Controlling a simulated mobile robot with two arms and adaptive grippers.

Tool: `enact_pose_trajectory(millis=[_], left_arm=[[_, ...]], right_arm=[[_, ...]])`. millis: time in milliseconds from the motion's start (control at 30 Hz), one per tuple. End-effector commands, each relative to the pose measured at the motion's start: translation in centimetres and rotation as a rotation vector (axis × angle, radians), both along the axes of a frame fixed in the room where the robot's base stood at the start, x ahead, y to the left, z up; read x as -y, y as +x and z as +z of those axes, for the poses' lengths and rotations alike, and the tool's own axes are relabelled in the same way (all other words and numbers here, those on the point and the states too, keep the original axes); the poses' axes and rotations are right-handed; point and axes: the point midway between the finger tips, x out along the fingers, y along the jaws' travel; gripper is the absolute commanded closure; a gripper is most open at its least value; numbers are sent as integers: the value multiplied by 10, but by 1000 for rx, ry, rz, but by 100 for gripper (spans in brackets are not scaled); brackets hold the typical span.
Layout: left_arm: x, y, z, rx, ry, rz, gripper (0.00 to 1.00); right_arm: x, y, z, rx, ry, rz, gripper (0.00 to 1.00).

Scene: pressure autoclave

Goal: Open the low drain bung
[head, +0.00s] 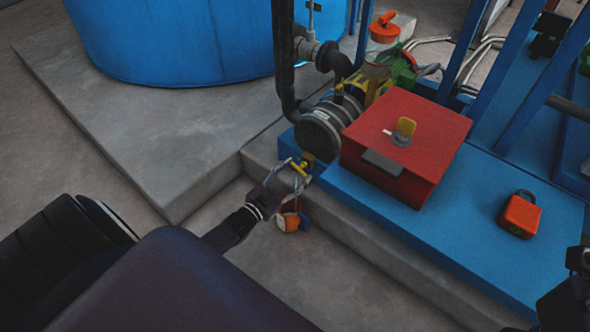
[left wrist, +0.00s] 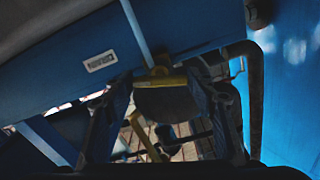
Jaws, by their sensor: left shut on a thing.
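The low drain bung (head: 300,168) is a small yellow T-shaped piece below the pump, at the edge of the blue base. My left gripper (head: 287,180) reaches it from the lower left and is shut on it, with a finger on either side. In the left wrist view a yellow bar (left wrist: 160,82) lies between the two dark fingers, in front of a grey block. The fingertips' exact contact is hard to see there. Part of my right arm or gripper (head: 570,290) shows dark at the right edge; its jaws cannot be made out.
The round pump (head: 322,133) and dark pipe (head: 284,60) are close above the bung. An orange item (head: 290,220) hangs below my gripper.

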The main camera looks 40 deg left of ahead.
Motion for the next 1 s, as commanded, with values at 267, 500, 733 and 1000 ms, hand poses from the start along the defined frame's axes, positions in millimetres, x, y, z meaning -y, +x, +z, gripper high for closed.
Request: enact_pose_trajectory(millis=[267,500,733,1000], left_arm=[[0,-1,-1,-7,-58,0,72],[0,-1,-1,-7,-64,0,72],[0,-1,-1,-7,-63,0,43],[0,0,0,-6,-62,0,30]], right_arm=[[0,-1,0,3,0,0,74],[0,-1,0,2,0,0,74],[0,0,0,1,-1,0,74],[0,0,0,0,0,0,74]])
